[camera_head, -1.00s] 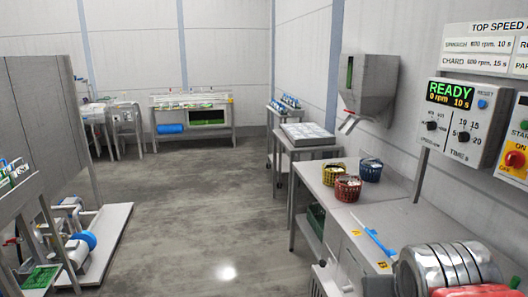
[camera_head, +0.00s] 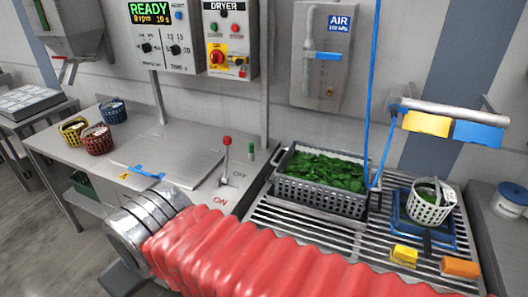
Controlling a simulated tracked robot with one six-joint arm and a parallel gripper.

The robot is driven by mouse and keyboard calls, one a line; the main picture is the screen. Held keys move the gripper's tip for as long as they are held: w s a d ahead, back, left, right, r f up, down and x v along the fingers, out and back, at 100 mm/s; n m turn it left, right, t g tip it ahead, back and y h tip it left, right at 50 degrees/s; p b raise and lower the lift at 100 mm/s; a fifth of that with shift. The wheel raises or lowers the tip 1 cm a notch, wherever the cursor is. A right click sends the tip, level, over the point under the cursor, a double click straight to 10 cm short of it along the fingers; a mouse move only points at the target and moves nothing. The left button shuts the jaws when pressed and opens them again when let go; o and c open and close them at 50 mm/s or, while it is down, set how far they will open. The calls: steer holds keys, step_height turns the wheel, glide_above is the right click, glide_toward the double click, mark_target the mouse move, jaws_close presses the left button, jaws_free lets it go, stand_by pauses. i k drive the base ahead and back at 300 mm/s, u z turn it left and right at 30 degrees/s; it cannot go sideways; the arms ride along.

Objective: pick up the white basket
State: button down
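The white basket (camera_head: 427,208) stands at the right on a blue scale-like stand (camera_head: 405,226) over the slatted rack. It has perforated walls and holds some green leaves and a white tag. My arm, in a red ribbed sleeve with a metal cuff, crosses the lower middle of the view, well to the left of and in front of the white basket. My gripper's fingers are not visible.
A grey crate of green leaves (camera_head: 287,196) sits on the slatted rack (camera_head: 300,232). Yellow (camera_head: 405,254) and orange (camera_head: 460,267) blocks lie in front of the basket. A blue hose (camera_head: 372,90) hangs behind. Yellow, red and blue baskets (camera_head: 97,139) stand on the left counter. A red-knobbed lever (camera_head: 226,150) rises mid-counter.

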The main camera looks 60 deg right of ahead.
mark_target(426, 210)
steer(key=z, duration=3.15)
